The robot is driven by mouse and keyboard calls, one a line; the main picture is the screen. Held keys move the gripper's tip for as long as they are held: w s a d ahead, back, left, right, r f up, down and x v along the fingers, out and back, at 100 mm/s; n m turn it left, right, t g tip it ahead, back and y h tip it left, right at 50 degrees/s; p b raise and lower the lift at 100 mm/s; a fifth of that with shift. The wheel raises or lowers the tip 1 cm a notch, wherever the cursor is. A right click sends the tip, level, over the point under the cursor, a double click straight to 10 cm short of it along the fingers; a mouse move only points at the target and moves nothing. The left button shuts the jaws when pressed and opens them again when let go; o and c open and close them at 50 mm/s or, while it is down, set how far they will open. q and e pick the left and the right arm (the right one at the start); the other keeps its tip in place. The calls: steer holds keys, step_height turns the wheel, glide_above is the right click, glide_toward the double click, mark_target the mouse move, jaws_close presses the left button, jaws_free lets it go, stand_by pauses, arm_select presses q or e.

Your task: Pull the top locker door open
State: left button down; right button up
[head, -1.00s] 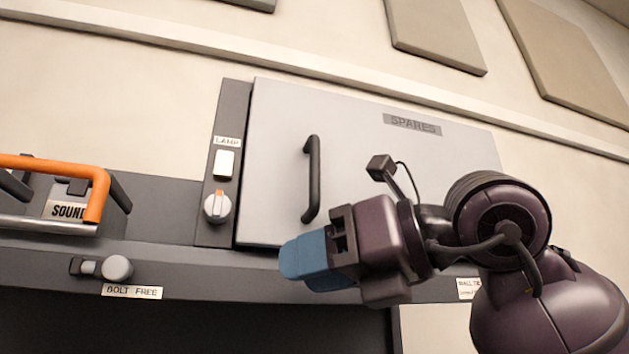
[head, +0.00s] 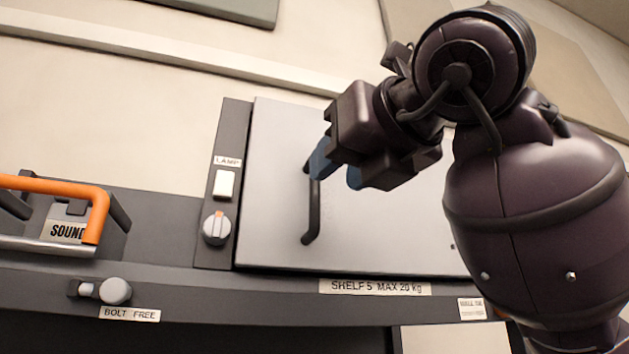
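The top locker door (head: 275,200) is a flat light grey panel and looks closed in its dark frame. Its black vertical bar handle (head: 315,212) is on the left part of the door. My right gripper (head: 337,170), with blue fingertips, is at the handle's upper part. Its fingers are apart; one overlaps the upper bar in the picture and the other is to the right of it. I cannot tell whether they touch the bar. My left gripper is out of view.
Left of the door, a dark strip carries the lamp switch (head: 224,184) and a knob with an orange mark (head: 216,228). A bolt knob (head: 116,291) is below. A shelf label (head: 374,287) is under the door.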

mark_target(315, 218)
steer(key=shift+p+x, duration=0.55)
steer(key=shift+x, duration=2.6)
steer(key=shift+c, duration=0.3)
jaws_close()
